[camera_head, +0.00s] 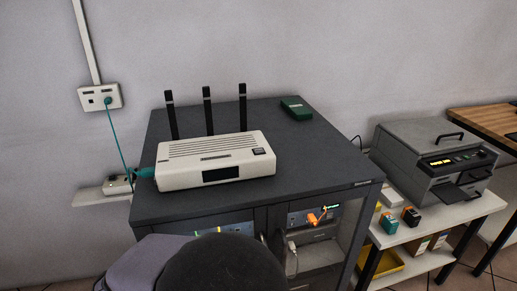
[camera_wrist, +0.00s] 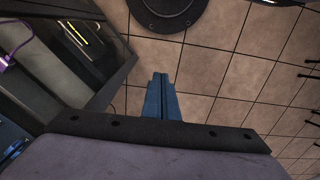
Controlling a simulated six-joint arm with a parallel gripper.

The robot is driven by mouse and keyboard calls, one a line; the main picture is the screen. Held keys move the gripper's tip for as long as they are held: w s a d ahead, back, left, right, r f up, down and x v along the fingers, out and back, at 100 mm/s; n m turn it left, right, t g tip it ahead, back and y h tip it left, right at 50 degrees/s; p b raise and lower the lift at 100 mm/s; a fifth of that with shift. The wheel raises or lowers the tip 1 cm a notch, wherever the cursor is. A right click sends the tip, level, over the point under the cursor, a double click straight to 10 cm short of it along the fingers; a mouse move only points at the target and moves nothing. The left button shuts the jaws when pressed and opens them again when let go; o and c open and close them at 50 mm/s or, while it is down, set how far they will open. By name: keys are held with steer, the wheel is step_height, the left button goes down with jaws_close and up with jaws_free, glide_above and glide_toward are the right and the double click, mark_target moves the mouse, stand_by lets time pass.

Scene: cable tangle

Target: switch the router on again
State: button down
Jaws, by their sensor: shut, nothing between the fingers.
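The router (camera_head: 215,161) is a cream box with three black antennas on top of the dark cabinet. Its front display (camera_head: 220,174) is dark. A small dark switch (camera_head: 260,151) sits at the right of its top; its position is too small to tell. My gripper (camera_wrist: 161,76) shows blue fingers shut and empty above the tiled floor in the wrist view, away from the router. In the head view my arm fills the bottom middle, and the fingers are hidden.
A teal cable (camera_head: 119,146) hangs from the wall socket (camera_head: 100,97). A power strip (camera_head: 118,184) lies on a small shelf left of the cabinet (camera_head: 330,177). A green box (camera_head: 296,108) is at the cabinet's back right. A grey printer (camera_head: 432,163) stands to the right.

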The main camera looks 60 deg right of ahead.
steer(key=shift+r, duration=0.1)
stand_by(0.3)
steer(key=s+d+r+m+t+y+p, duration=0.1)
steer(key=s+d+r+m+p, duration=0.5)
steer(key=d+r+p, duration=0.6)
steer(key=s+d+r+m+t+y+p, duration=0.1)
steer(key=s+d+r+m+p, duration=0.3)
steer(key=d+r+m+p, duration=0.55)
steer(key=s+d+r+m+t+y+p, duration=0.1)
steer(key=s+d+r+m+p, duration=0.35)
steer(key=d+r+p, duration=1.05)
steer(key=w+d+r+m+t+p, duration=0.2)
steer(key=w+d+r+t, duration=0.1)
steer(key=w+d, duration=0.3)
steer(key=w+a+r+t+y, duration=0.1)
steer(key=w+a+r+t, duration=0.1)
steer(key=w+a+r, duration=0.1)
step_height(320, 180, up, 2)
steer(key=shift+w+a+r, duration=0.1)
steer(key=shift+w+a, duration=0.25)
steer(key=shift+w, duration=0.2)
